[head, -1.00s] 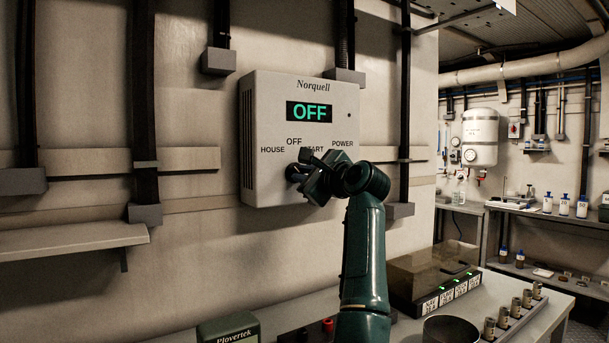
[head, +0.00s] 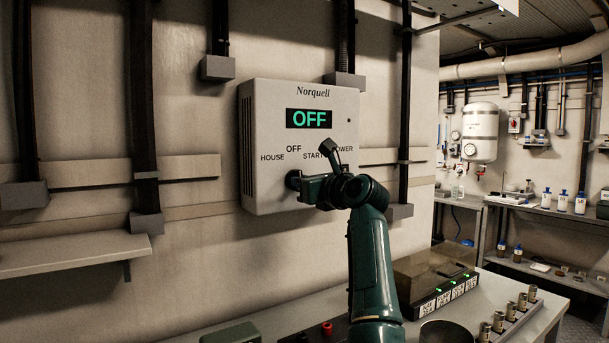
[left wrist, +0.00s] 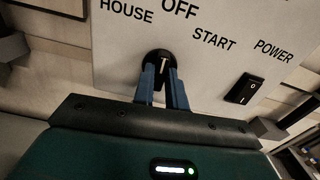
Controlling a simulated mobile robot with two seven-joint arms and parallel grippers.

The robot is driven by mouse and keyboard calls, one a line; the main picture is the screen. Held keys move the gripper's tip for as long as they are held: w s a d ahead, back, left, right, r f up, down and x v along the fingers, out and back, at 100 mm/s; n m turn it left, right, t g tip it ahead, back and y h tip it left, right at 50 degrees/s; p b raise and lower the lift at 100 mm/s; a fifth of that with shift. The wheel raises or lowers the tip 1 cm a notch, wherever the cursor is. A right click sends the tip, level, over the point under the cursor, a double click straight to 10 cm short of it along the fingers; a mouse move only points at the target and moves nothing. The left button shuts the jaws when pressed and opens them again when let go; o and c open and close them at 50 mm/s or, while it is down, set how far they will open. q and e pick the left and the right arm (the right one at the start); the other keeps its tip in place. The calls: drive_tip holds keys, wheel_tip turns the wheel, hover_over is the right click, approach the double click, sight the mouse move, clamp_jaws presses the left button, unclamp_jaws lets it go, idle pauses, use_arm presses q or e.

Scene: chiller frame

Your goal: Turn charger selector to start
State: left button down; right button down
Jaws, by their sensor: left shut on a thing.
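The charger is a pale wall box (head: 270,130) marked Norquell, and its green display (head: 309,118) reads OFF. Its black selector knob (head: 292,180) sits below the labels HOUSE, OFF and START, mostly hidden by my gripper in the head view. In the left wrist view the knob (left wrist: 164,58) shows a white pointer line, directed roughly toward OFF. My left gripper (head: 300,185) is at the knob, and its two blue fingers (left wrist: 163,82) are closed on either side of it. My right gripper is in neither view.
A black rocker switch (left wrist: 244,88) sits under the POWER label, right of the knob. A wall shelf (head: 70,254) is at left. Below the charger is a bench with a lidded box (head: 430,280), a row of metal cylinders (head: 510,312) and a round container (head: 447,332).

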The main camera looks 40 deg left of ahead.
use_arm(q)
drive_tip(key=m+p, duration=0.8)
drive_tip(key=m, duration=0.1)
drive_tip(key=shift+r+m, duration=0.1)
drive_tip(key=shift+m, duration=0.3)
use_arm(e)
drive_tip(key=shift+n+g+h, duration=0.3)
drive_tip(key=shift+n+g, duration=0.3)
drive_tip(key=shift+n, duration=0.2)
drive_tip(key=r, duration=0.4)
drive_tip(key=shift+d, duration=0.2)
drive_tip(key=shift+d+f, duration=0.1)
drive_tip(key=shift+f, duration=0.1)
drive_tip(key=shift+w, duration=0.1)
use_arm(q)
drive_tip(key=c, duration=1.4)
unclamp_jaws()
drive_tip(key=shift+c, duration=0.2)
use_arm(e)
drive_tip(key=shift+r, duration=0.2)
use_arm(q)
drive_tip(key=shift+d, duration=0.1)
